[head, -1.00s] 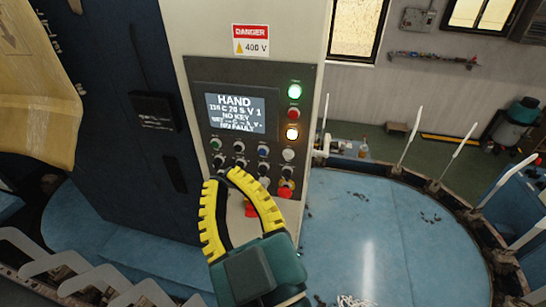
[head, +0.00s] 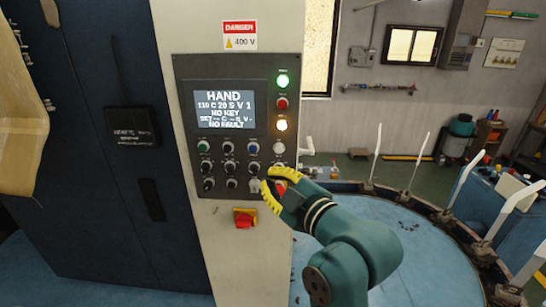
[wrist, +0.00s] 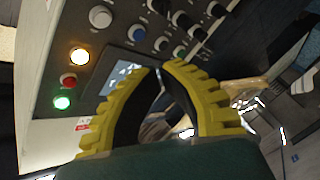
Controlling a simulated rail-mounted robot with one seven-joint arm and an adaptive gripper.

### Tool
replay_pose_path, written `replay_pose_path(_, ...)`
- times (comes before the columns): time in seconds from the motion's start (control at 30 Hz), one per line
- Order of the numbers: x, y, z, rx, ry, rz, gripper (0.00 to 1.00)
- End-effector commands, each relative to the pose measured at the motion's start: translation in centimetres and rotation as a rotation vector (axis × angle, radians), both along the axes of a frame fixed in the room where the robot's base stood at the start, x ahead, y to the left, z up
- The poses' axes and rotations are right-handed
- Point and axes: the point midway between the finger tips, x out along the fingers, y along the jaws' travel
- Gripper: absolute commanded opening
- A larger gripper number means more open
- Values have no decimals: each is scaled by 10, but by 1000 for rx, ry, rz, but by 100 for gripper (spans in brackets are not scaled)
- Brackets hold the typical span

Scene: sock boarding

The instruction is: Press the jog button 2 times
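The control panel (head: 184,75) stands upright on the cream machine column, with a lit screen (head: 224,110) reading HAND and NO FAULT. Its buttons are too small to read, so I cannot tell which is the jog button. A white button (head: 279,147) sits below the lit amber one (head: 281,125); it also shows in the wrist view (wrist: 100,17). A blue button (head: 253,148) is left of it. My gripper (head: 264,183), with yellow fingers, is at the panel's lower right and hides part of it. In the wrist view its fingertips (wrist: 161,68) meet, empty. I cannot tell whether they touch the panel.
A red-and-yellow switch (head: 244,220) sticks out below the panel. A blue round table (head: 420,265) with upright white rods lies to the right.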

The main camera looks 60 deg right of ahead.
Motion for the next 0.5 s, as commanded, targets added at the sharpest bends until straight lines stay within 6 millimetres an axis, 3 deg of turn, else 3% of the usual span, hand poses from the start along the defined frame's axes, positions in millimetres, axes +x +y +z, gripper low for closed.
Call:
replay_pose_path(0.27, 1, 0, 1, 0, 0, 0, 0)
replay_pose_path(0.5, 9, -22, 2, 0, 1, -1, 0)
